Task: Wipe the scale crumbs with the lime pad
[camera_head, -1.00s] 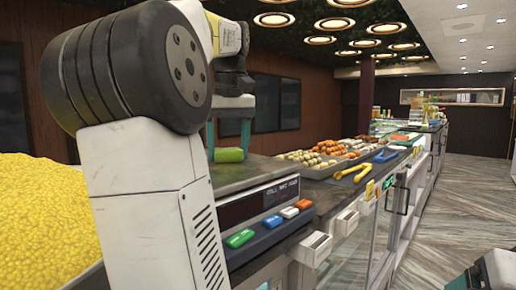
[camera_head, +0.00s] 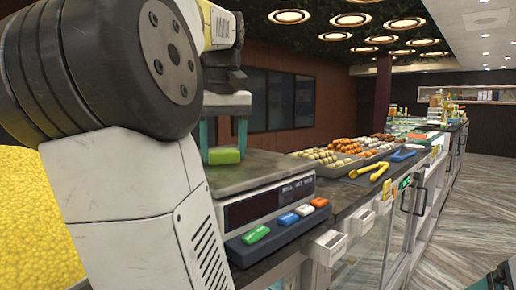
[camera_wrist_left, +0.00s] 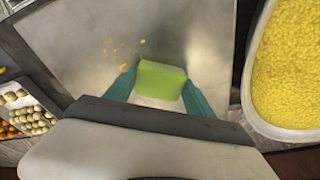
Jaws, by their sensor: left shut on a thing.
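The lime pad (camera_head: 223,156) is held between the teal fingers of my left gripper (camera_head: 224,140), just over or on the scale's metal plate (camera_head: 262,171); I cannot tell whether it touches. In the left wrist view the lime pad (camera_wrist_left: 160,80) sits between the two fingertips (camera_wrist_left: 158,86). Orange-yellow crumbs (camera_wrist_left: 122,46) lie on the plate, a little beyond the pad and to its left. The scale's body (camera_head: 268,205) has a dark display. My right gripper cannot be made out; only a dark bit shows at the lower right edge of the head view.
A heap of yellow bits (camera_head: 30,215) stands left of the scale, in a white-rimmed container (camera_wrist_left: 250,62). Trays of sweets (camera_head: 335,160), yellow tongs (camera_head: 370,171) and a blue item (camera_head: 403,156) lie farther along the counter. Coloured buttons (camera_head: 288,219) line the scale's front.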

